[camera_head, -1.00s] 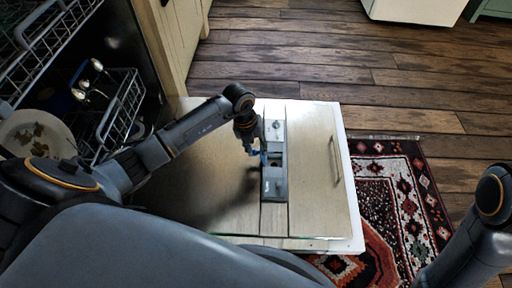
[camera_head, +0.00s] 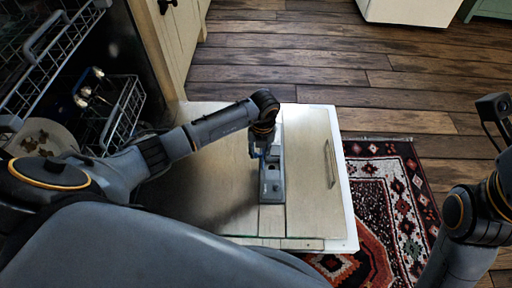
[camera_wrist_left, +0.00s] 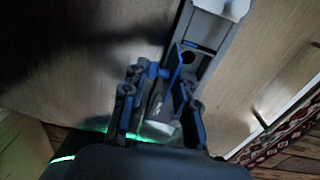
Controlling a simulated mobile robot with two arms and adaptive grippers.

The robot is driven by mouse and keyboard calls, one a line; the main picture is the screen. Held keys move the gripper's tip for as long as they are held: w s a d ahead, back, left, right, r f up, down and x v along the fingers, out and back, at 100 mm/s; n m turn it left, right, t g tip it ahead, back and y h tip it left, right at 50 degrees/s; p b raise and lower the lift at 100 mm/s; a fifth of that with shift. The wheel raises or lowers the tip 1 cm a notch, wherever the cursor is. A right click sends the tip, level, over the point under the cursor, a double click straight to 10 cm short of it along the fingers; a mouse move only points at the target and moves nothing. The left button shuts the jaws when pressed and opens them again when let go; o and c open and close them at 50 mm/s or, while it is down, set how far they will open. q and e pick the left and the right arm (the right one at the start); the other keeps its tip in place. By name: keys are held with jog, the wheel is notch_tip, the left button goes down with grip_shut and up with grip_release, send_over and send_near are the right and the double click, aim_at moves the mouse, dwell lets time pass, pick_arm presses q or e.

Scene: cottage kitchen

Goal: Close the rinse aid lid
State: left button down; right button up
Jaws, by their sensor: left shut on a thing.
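The grey dispenser (camera_head: 271,186) with the rinse aid lid is set in the inside of the lowered dishwasher door (camera_head: 220,180). My left gripper (camera_head: 258,152) is low over the dispenser's far half and hides part of it. In the left wrist view my left gripper (camera_wrist_left: 158,108) has its fingers around a small pale piece (camera_wrist_left: 155,104), which looks like the rinse aid lid; its outline is dim and partly hidden. A dark round opening (camera_wrist_left: 188,58) shows in the dispenser beside the fingers. My right gripper (camera_head: 495,118) shows in part at the right edge, away from the door.
Dish racks (camera_head: 125,110) with a plate (camera_head: 42,138) and cutlery stand at the left. The door has a handle (camera_head: 330,163) on its right part. A patterned rug (camera_head: 400,200) lies right of the door. The wooden floor beyond is clear.

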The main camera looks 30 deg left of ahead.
pick_arm(q)
jog(key=shift+w+d+g+y, duration=0.3)
jog(key=shift+d+g+y, duration=0.2)
jog(key=shift+y, duration=0.45)
jog(key=shift+w+d+g+y, duration=0.25)
jog(key=shift+d+g+y, duration=0.25)
jog(key=shift+y, duration=0.45)
jog(key=c, duration=1.1)
grip_release()
jog(key=shift+d, duration=0.1)
jog(key=v, duration=1.1)
jog(key=shift+d+r, duration=0.15)
jog(key=shift+r, duration=0.25)
